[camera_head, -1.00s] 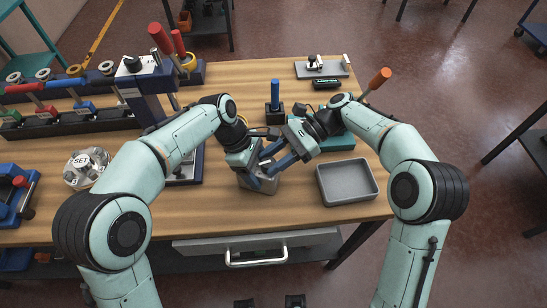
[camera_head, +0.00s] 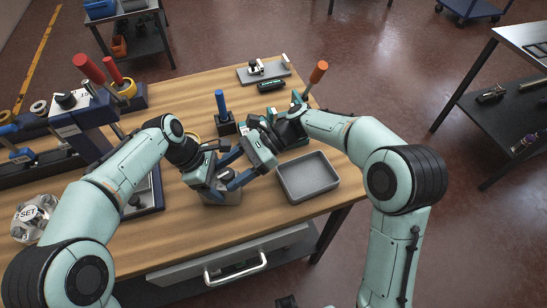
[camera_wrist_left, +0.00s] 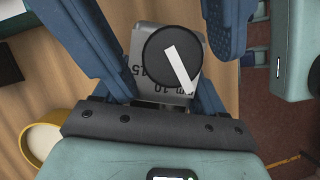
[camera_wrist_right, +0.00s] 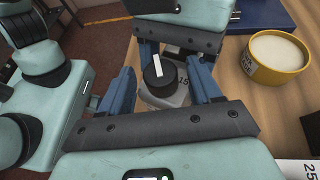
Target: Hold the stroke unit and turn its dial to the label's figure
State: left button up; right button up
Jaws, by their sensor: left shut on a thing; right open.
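The stroke unit (camera_head: 226,197) is a small grey block on the wooden table, largely hidden by my grippers in the head view. Its round black dial (camera_wrist_left: 172,57) has a white pointer bar slanting to the lower right in the left wrist view; printed figures, including 10 and 15, show beside it. My left gripper (camera_head: 220,189) is shut on the unit, a blue finger at each side. My right gripper (camera_wrist_right: 160,88) is open, fingers on either side of the dial (camera_wrist_right: 158,75) with gaps visible. A white label (camera_wrist_right: 300,170) with "25" shows partly at the right wrist view's corner.
A grey tray (camera_head: 307,178) lies right of the grippers. A blue-handled tool (camera_head: 221,105) stands behind them. A yellow round container (camera_wrist_right: 276,55) is close by. A round metal part marked SET (camera_head: 33,217) sits at the left. The table front is clear.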

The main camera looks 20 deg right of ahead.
jog(key=m+t, duration=0.4)
jog(key=t, duration=0.1)
jog(key=shift+s+r, duration=0.1)
jog(key=shift+s, duration=0.3)
jog(key=v, duration=1.2)
jog(key=shift+s+m+t, duration=0.2)
jog(key=shift+m+t, duration=0.1)
jog(key=shift+m, duration=0.1)
jog(key=shift+a, duration=0.1)
jog(key=shift+g, duration=0.4)
jog(key=x, duration=0.8)
jog(key=w+x, duration=0.1)
jog(key=x, duration=0.3)
jog(key=shift+r, duration=0.1)
jog(key=c, duration=1.1)
jog(key=shift+o, duration=0.2)
jog(key=shift+n, duration=0.4)
